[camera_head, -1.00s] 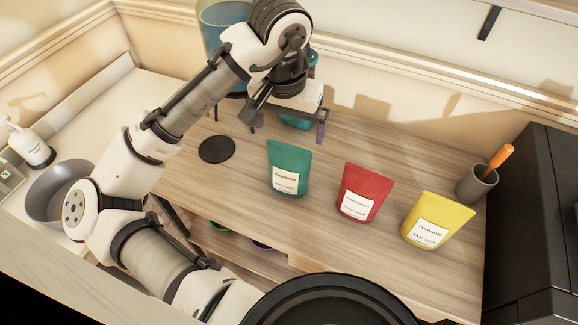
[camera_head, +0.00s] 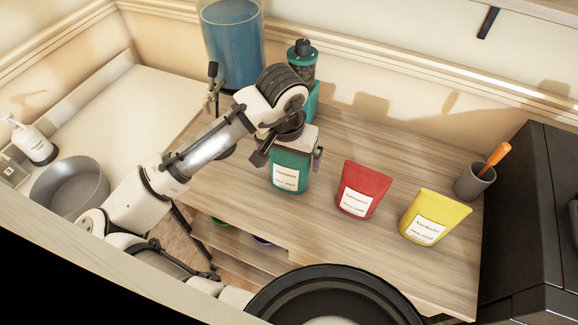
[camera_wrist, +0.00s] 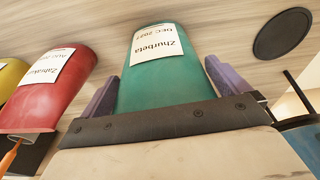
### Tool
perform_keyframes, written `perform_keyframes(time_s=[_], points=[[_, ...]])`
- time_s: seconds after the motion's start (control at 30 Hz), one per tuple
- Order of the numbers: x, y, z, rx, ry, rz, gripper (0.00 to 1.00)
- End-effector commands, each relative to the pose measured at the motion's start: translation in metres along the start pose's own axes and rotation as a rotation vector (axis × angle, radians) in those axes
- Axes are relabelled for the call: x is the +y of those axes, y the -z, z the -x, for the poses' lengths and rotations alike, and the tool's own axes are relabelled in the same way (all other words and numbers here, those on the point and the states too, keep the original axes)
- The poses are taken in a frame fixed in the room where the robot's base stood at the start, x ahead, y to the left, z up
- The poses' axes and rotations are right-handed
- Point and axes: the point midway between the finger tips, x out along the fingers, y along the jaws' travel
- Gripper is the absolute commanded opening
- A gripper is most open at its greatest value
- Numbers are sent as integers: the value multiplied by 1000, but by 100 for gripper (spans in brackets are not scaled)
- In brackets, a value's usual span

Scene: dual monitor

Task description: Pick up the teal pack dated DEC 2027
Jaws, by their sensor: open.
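The teal pack (camera_head: 290,178) stands upright on the wooden counter, leftmost of three packs. In the wrist view its white label (camera_wrist: 157,43) reads "Zhurbeta" and "DEC 2027". My gripper (camera_head: 291,157) is open at the pack's top in the head view, hiding its upper edge. In the wrist view the purple fingers (camera_wrist: 161,72) stand one on each side of the pack, with its top end between them near the palm. A small gap shows beside the right finger; contact at the left finger is unclear.
A red pack (camera_head: 362,190) and a yellow pack (camera_head: 434,217) stand to the right. A blue-filled container (camera_head: 230,45) and a teal device (camera_head: 306,95) stand behind. A grey cup (camera_head: 474,182) and a black machine (camera_head: 530,220) are at the right.

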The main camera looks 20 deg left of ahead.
Motion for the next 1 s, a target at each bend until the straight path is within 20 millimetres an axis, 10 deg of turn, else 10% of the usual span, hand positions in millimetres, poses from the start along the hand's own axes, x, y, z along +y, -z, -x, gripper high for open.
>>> perform_keyframes(time_s=[0.13,0.47,1.0], points=[[0,0,0,0,0,1,97],[0,0,0,0,0,1,54],[0,5,28,2,1,0,54]])
